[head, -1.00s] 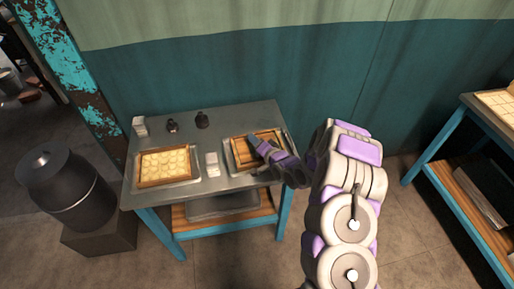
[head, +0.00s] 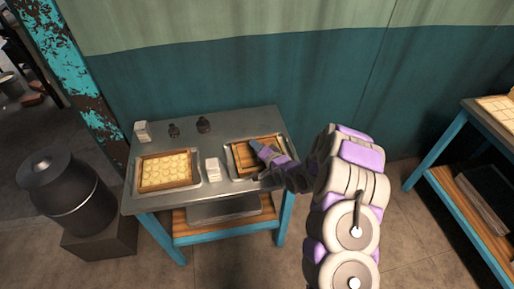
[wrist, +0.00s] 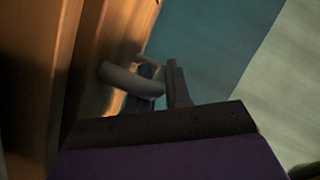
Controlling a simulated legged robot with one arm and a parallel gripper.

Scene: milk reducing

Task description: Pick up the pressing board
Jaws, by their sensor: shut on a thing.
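The pressing board (head: 242,155) is a brown wooden slatted board at the metal tray (head: 231,174) on the right half of the table. I cannot tell whether it is lifted clear of the tray. My gripper (head: 257,147) is over the board and covers part of it. In the wrist view, the board (wrist: 95,55) fills the left side, with a pale curved handle (wrist: 127,79) standing out from it. My gripper (wrist: 163,85) is shut on this handle. The fingertips are dark and partly hidden.
A tray (head: 196,184) with a wooden frame of round pale pieces (head: 165,172) is on the table's left. A white block (head: 212,170) stands between the trays. Small dark containers (head: 204,125) and a white box (head: 142,131) are at the back.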

